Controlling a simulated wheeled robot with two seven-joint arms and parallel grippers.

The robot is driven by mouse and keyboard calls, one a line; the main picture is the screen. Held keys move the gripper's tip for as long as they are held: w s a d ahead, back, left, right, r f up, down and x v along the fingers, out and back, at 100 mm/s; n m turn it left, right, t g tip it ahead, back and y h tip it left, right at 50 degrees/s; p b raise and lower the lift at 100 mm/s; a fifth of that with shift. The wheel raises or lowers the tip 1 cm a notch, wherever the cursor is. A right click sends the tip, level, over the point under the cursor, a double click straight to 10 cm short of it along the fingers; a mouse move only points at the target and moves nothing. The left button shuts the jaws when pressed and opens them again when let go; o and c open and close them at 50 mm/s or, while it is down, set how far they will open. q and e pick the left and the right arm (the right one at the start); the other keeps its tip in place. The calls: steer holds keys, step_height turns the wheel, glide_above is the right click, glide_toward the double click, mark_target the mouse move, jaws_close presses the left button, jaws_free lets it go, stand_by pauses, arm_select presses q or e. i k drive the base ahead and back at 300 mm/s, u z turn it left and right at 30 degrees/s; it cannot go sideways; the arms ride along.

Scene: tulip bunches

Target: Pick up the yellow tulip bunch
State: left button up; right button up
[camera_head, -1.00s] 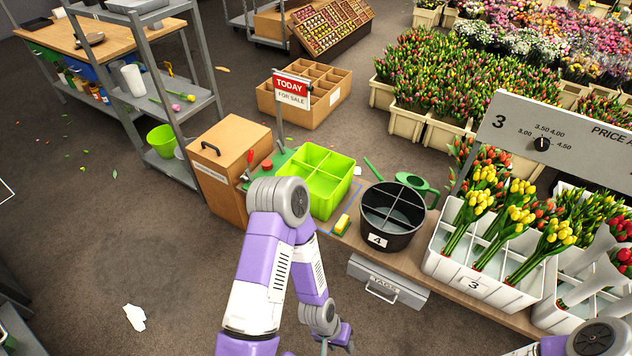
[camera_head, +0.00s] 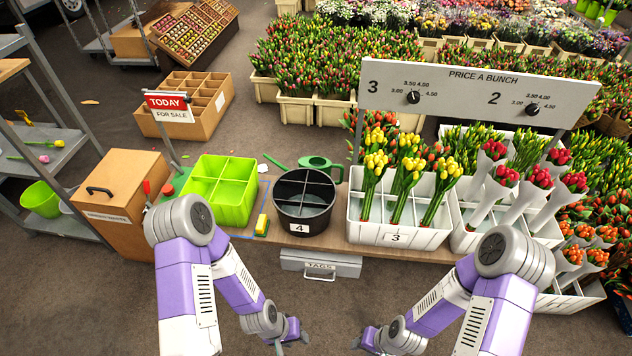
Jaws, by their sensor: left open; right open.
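Three yellow tulip bunches stand upright in the white divided crate (camera_head: 398,236) marked 3: a left one (camera_head: 375,160), a middle one (camera_head: 410,170) and a right one (camera_head: 445,175). Orange-red tulips show behind them. The crate is on the wooden bench, right of the black bucket. My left gripper (camera_head: 284,346) and my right gripper (camera_head: 362,344) are low at the bottom of the view, in front of the bench and well short of the flowers. Both are open and empty; their fingertips are small and partly hard to make out.
A price sign (camera_head: 475,98) stands above the crates. A tags drawer (camera_head: 320,264) hangs beneath.

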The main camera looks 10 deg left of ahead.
mark_target(375, 165)
steer(key=k, duration=0.5)
steer(key=z, duration=1.45)
steer(key=i, duration=1.15)
steer(key=u, duration=1)
steer(key=i, duration=0.5)
